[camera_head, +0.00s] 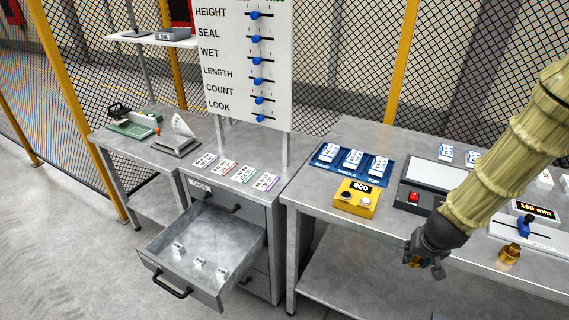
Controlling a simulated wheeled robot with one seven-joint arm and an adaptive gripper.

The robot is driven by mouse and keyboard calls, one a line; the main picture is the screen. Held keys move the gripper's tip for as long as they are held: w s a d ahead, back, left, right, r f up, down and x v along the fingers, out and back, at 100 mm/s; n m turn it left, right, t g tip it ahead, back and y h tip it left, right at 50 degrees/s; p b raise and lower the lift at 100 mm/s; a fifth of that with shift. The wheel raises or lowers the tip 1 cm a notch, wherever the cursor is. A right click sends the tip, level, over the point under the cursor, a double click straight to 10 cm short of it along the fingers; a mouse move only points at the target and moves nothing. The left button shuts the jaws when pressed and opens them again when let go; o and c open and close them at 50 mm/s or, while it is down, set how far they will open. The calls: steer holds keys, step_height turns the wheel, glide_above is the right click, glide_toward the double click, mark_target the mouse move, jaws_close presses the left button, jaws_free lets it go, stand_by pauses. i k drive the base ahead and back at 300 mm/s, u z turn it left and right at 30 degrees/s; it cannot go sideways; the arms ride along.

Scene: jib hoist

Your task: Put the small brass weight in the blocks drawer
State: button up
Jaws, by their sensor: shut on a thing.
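My gripper (424,264) hangs in front of the right-hand bench, beyond its front edge in the picture. It is shut on a small gold-coloured piece (411,261), which looks like the small brass weight and is mostly hidden by the fingers. Another brass weight (511,253) with a knob stands on the bench further right. An open drawer (225,235) in the grey cabinet sits below a shut drawer labelled TAGS (200,186). It holds several small white blocks (199,262) near its front; I see no label reading blocks.
The right-hand bench (310,195) carries a blue tray (328,172), a yellow counter box (355,198) and a scale-like device (425,185). Cards (225,168) lie on the cabinet top. The open drawer juts out over clear floor, with its handle (171,285) foremost.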

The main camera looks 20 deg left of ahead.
mark_target(226, 254)
steer(key=u, duration=3.8)
steer(key=k, duration=0.9)
steer(key=z, duration=1.25)
steer(key=i, duration=0.5)
